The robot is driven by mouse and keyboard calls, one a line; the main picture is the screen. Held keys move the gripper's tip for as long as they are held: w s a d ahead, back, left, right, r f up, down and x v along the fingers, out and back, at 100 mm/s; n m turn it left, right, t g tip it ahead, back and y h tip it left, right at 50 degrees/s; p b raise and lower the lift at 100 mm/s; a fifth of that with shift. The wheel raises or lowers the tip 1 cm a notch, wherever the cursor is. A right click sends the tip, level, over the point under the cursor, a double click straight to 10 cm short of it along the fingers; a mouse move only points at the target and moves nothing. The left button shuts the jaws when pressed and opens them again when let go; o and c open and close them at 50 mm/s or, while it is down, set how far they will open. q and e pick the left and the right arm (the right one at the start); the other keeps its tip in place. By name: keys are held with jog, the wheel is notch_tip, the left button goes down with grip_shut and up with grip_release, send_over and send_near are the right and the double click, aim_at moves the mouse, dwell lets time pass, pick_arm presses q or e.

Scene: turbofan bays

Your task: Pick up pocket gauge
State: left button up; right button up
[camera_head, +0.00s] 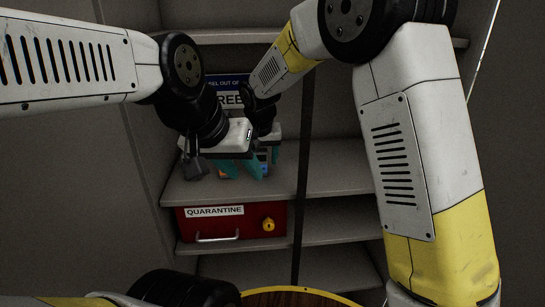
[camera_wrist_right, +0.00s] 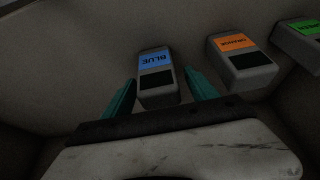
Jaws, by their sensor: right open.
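In the right wrist view, a grey pocket gauge with a blue label reading BLUE (camera_wrist_right: 157,75) lies between the two teal fingers of my right gripper (camera_wrist_right: 159,78). The fingers are open, one on each side of it; I cannot tell whether they touch it. The label appears upside down. In the head view, my left gripper (camera_head: 243,168) hangs in front of the upper shelf, teal fingers apart. It hides most of the gauges and of my right gripper behind it. Part of a blue label shows between and beside the fingers.
A gauge labelled ORANGE (camera_wrist_right: 240,58) and one with a green label (camera_wrist_right: 301,37) stand beside the blue one. Below the shelf (camera_head: 335,183) is a red QUARANTINE box (camera_head: 240,226) with a yellow knob. A blue-topped sign (camera_head: 225,83) is behind my arms. The shelf's right side is clear.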

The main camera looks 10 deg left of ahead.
jog(key=c, duration=1.5)
grip_shut()
jog(key=shift+r, duration=0.15)
